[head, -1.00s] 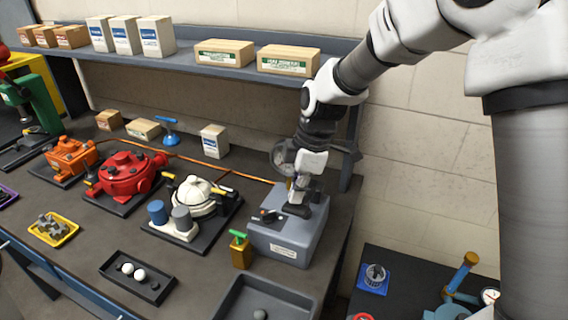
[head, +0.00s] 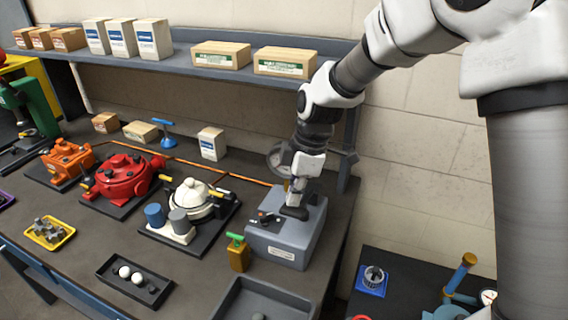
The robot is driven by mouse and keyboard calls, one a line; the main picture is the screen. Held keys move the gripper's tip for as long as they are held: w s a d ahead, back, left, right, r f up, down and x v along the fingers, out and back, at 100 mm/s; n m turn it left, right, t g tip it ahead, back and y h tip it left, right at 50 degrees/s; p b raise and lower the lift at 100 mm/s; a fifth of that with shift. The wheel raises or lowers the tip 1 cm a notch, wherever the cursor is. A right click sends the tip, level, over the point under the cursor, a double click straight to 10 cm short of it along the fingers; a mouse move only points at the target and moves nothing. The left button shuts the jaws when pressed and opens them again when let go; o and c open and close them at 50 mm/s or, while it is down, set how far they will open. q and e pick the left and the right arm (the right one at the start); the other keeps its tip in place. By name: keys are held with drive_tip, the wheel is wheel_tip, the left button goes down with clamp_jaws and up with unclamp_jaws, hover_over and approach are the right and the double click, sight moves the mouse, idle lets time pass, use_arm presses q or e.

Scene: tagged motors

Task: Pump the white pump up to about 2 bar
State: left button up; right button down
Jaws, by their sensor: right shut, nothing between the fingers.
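The white pump (head: 192,196) stands on a dark base plate on the bench, left of a grey box (head: 283,238). My right gripper (head: 293,212) points down at the top of the grey box, its fingers shut and empty. It is at or just above the box top; I cannot tell whether it touches. A small dark lever or knob (head: 265,217) sits on the box top, left of the fingers. A round dial (head: 279,158) stands behind my right wrist and is partly hidden; its reading cannot be made out. My left gripper is out of view.
A red pump (head: 124,178) and an orange pump (head: 68,160) stand further left. A green-topped brass bottle (head: 238,255) is beside the grey box. A dark tray (head: 150,298) with white balls and a grey bin (head: 228,303) lie in front. A shelf (head: 200,62) with cartons is above.

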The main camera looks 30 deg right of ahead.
sight(296, 209)
drive_tip(key=shift+f+b, duration=2.05)
drive_tip(key=shift+f, duration=1.5)
wheel_tip(296, 209, up, 5)
drive_tip(key=p, duration=0.4)
drive_tip(key=shift+r+p, duration=0.1)
drive_tip(key=shift+p, duration=0.25)
drive_tip(key=shift+f+b, duration=1.6)
drive_tip(key=shift+f, duration=1.05)
wheel_tip(296, 209, up, 5)
drive_tip(key=p, duration=0.4)
drive_tip(key=shift+r+p, duration=0.1)
drive_tip(key=shift+p, duration=0.2)
